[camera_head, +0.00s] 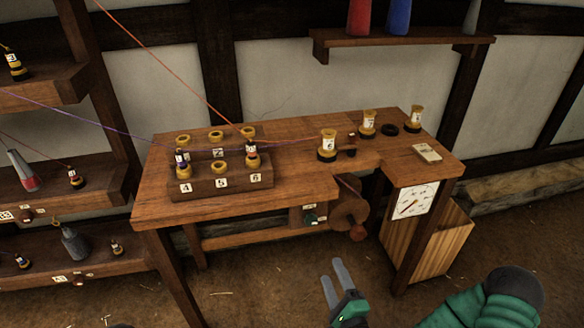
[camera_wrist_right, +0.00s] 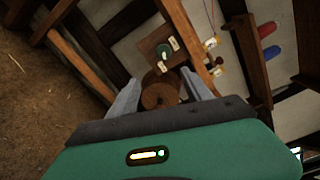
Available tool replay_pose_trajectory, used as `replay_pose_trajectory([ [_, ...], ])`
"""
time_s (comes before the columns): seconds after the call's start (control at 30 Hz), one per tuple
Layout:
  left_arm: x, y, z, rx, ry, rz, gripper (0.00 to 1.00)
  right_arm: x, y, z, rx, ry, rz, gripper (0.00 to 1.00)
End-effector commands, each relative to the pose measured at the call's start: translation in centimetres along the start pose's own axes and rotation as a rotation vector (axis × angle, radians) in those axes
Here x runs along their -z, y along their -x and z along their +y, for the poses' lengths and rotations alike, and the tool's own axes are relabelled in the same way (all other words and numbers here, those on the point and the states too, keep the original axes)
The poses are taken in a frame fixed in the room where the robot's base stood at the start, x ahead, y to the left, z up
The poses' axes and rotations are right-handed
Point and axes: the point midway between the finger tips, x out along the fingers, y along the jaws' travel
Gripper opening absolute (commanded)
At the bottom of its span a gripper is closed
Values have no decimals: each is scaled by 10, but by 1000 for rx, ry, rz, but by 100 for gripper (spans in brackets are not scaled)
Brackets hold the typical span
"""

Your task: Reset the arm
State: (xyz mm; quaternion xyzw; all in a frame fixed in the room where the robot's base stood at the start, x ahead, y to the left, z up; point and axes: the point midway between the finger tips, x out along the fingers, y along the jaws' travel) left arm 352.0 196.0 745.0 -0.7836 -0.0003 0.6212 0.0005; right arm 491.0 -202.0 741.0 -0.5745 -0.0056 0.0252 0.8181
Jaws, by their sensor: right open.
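My right gripper (camera_head: 340,280) is in the lower middle of the head view, in front of the wooden table (camera_head: 290,196) and below its top. Its two grey fingers are apart with nothing between them. In the right wrist view my right gripper (camera_wrist_right: 163,92) also shows open, with a brown round wooden part (camera_wrist_right: 160,92) beyond the gap. The green forearm of my right arm reaches in from the lower right. My left gripper is not in view; only a small dark shape shows at the bottom left edge of the head view.
A numbered rack (camera_head: 218,183) holds bobbins with threads running up left. More bobbins (camera_head: 328,146) stand right of it. A wooden wheel (camera_head: 350,212) and a dial (camera_head: 411,202) are under the table front. Shelves (camera_head: 75,185) stand left. Floor in front is clear.

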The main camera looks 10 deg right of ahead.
Motion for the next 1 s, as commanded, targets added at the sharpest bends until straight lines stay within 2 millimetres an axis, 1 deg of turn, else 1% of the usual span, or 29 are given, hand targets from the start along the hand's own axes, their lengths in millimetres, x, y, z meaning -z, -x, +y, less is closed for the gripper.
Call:
replay_pose_trajectory([
  [0.07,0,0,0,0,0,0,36,-10,-2,15,-82,110,-55,58],
  [0.1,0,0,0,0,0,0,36,-17,-2,30,-160,216,-102,58],
  [0.17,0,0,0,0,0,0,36,-23,3,57,-310,429,-190,58],
  [0.2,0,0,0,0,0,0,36,-22,9,74,-421,594,-254,58],
  [0.23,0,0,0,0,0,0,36,-18,14,84,-506,721,-299,58],
  [0.3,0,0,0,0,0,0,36,-4,30,94,-690,989,-389,58],
  [0.33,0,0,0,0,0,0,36,3,37,93,-759,1084,-421,58],
  [0.4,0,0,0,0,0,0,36,15,52,83,-896,1260,-482,58],
  [0.43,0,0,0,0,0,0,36,19,58,77,-945,1317,-506,58],
  [0.53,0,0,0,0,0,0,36,21,79,54,-1074,1452,-580,58],
  [0.67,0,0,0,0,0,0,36,10,106,25,-1184,1541,-686,58],
  [0.77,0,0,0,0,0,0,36,-7,129,5,-1233,1570,-786,58],
  [0.8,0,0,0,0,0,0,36,-15,139,-2,-1244,1574,-831,58],
  [0.83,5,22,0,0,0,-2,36,-21,140,-21,-1252,1569,-833,58],
  [0.9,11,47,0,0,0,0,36,-27,141,-43,-1257,1565,-831,58],
  [0.97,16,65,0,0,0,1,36,-33,141,-60,-1258,1565,-831,58],
  [1.0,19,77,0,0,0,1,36,-38,141,-72,-1258,1565,-830,58],
])
